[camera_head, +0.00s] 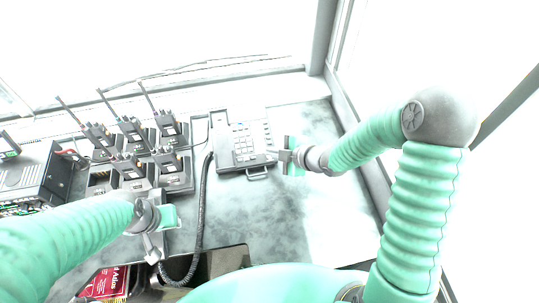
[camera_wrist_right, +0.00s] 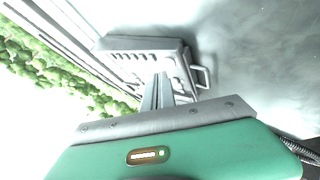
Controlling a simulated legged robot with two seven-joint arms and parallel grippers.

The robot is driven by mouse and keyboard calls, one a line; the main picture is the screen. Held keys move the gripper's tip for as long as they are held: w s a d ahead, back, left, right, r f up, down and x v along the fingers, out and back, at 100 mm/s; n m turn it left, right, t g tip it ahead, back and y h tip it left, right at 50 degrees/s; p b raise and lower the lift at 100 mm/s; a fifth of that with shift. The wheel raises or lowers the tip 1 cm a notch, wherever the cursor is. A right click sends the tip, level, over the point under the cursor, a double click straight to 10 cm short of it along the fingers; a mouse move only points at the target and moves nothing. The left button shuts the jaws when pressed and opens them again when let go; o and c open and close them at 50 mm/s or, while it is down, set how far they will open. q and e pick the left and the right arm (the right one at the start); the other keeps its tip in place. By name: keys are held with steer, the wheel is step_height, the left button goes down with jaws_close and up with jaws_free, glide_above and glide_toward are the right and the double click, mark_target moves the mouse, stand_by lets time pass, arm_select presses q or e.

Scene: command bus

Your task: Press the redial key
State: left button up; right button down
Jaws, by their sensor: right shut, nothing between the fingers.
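A light grey desk phone (camera_head: 243,158) with rows of keys lies on the desk, and it also shows in the right wrist view (camera_wrist_right: 140,44). Key labels are too small to read, so I cannot tell which key is redial. My right gripper (camera_head: 285,157) is just right of the phone in the head view, shut and empty. In the right wrist view its closed fingers (camera_wrist_right: 160,76) overlap the phone's keys; I cannot tell whether they touch. My left gripper (camera_head: 153,246) is low at the left, near the lower end of the phone's coiled cord (camera_head: 200,205); its jaws are unclear.
Several handheld radios (camera_head: 130,173) in chargers stand left of the phone. A grey radio unit (camera_head: 30,178) is at the far left. A red book (camera_head: 103,284) lies at the bottom. Desk space (camera_head: 240,215) in front of the phone is clear. Window frames (camera_head: 322,40) rise behind and right.

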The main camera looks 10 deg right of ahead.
mark_target(273, 162)
steer(key=shift+f, duration=0.35)
steer(key=shift+f+b, duration=0.3)
steer(key=shift+b, duration=0.2)
steer(key=shift+r, duration=0.1)
stand_by(0.5)
steer(key=shift+r+p, duration=0.65)
steer(key=r+p, duration=0.4)
steer(key=r, duration=0.1)
steer(key=shift+s, duration=0.4)
